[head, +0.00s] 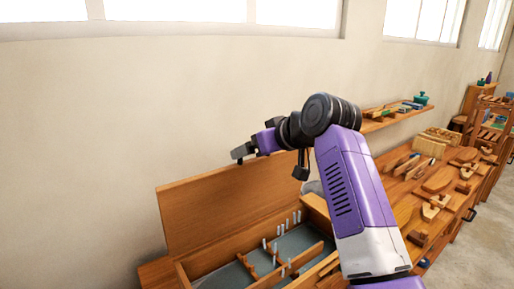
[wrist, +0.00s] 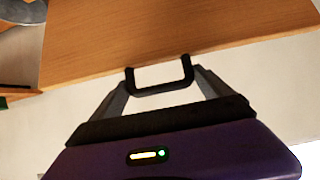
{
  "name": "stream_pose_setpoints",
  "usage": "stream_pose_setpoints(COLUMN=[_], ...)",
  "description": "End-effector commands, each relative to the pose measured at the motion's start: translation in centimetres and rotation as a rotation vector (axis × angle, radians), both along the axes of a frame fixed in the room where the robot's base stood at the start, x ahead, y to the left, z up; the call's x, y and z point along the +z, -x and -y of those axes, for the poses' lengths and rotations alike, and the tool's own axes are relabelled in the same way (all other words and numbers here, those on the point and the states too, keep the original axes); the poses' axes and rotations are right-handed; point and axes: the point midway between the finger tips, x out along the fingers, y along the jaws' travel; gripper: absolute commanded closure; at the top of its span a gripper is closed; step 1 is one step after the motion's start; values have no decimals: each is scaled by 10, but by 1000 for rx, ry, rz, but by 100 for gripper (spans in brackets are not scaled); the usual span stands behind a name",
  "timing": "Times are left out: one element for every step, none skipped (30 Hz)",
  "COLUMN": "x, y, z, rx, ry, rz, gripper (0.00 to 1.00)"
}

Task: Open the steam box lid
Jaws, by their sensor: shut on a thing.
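The steam box lid (head: 222,208) is a wide wooden panel, standing raised and nearly upright at the back of the wooden steam box (head: 189,277). The lid (wrist: 180,45) also fills the upper part of the wrist view. A black U-shaped handle (wrist: 162,89) sticks out from the lid's edge. My gripper (head: 240,153) is at the lid's top edge in the head view. In the wrist view, my gripper (wrist: 160,88) has its fingers at both ends of the handle and is shut on it. In the head view the handle is hidden.
The box interior holds several upright pale pegs (head: 278,246) and wooden dividers. A long workbench (head: 405,214) with wooden parts and tools runs to the right. A wall shelf (head: 385,120) with small items is behind my arm. The plain wall stands close behind the lid.

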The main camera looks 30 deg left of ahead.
Motion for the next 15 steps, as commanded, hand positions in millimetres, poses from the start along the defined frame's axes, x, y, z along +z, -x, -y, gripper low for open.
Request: stream_pose_setpoints(x=[7,7,7,7,7,8,8,8,7,6,6,5,4,4,4], y=[-1,-1,-1,-1,-1,-1,0,0,0,0,0,0,0,0,0], z=[0,0,0,0,0,0,0,0,0,0,0,0,0,0,0], rx=[1,1,1,1,1,1,1,1,1,0,0,1,1,1,1], ry=[-9,-10,-10,-10,-10,-11,-11,-11,-10,-9,-8,-7,-7,-6,-5], rz=[9,10,10,10,10,10,10,10,10,9,8,7,6,6,6], gripper=[83,83,83,83,83,83,6,0,0,0,0,0,0,0,0])
